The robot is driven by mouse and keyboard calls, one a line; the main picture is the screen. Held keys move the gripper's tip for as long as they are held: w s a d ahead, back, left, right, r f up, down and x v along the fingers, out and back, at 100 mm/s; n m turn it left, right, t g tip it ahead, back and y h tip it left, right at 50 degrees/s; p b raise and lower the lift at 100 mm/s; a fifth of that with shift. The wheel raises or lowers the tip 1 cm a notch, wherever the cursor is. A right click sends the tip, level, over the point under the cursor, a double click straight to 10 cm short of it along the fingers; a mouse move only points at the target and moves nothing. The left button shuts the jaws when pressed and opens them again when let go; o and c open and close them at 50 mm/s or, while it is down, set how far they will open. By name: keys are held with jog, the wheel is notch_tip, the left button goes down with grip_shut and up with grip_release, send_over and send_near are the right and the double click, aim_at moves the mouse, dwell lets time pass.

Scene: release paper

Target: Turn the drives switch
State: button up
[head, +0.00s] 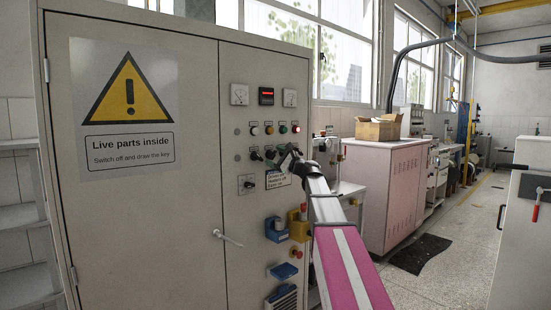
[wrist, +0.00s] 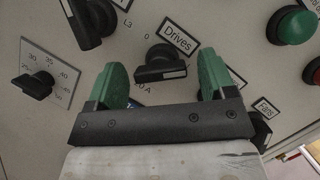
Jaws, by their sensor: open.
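The drives switch (wrist: 160,64) is a black rotary knob with a pale bar, on the grey panel under a label reading "Drives" (wrist: 179,36). It sits between the two green fingertips of my gripper (wrist: 164,76) in the wrist view, slightly beyond them toward the panel.
Near the gripper are another black knob (wrist: 92,20), a scaled dial (wrist: 36,82), a green button (wrist: 291,25) and a "Fans" label (wrist: 265,106). The grey cabinet (head: 195,200) has a door handle (head: 228,238). A pink cabinet (head: 380,200) stands to the right.

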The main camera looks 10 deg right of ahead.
jog(key=shift+s, duration=0.1)
jog(key=v, duration=1)
jog(key=shift+s+d, duration=0.2)
jog(key=shift+d, duration=0.15)
jog(key=s+a+f+n+g+h, duration=0.2)
jog(key=s+a+f+n+g, duration=0.1)
jog(key=f, duration=0.8)
jog(key=s+a+f+n+g+h, duration=0.2)
jog(key=s+a+f+h, duration=0.1)
jog(key=f, duration=0.9)
jog(key=s+a+f+n+g+h, duration=0.2)
jog(key=s+a+f+n+g, duration=0.15)
jog(key=f, duration=0.75)
jog(key=s+d+f+n+g+h, duration=0.2)
jog(key=s+f+n+h, duration=0.2)
jog(key=s+f, duration=0.5)
jog(key=s+d+f+n+g+h, duration=0.2)
jog(key=s+f+n+g+h, duration=0.1)
jog(key=s+f, duration=0.6)
notch_tip(320, 180, down, 3)
jog(key=shift+r+n+g+h, duration=0.25)
jog(key=shift+n+g+h, duration=0.1)
jog(key=shift+n+h, duration=0.5)
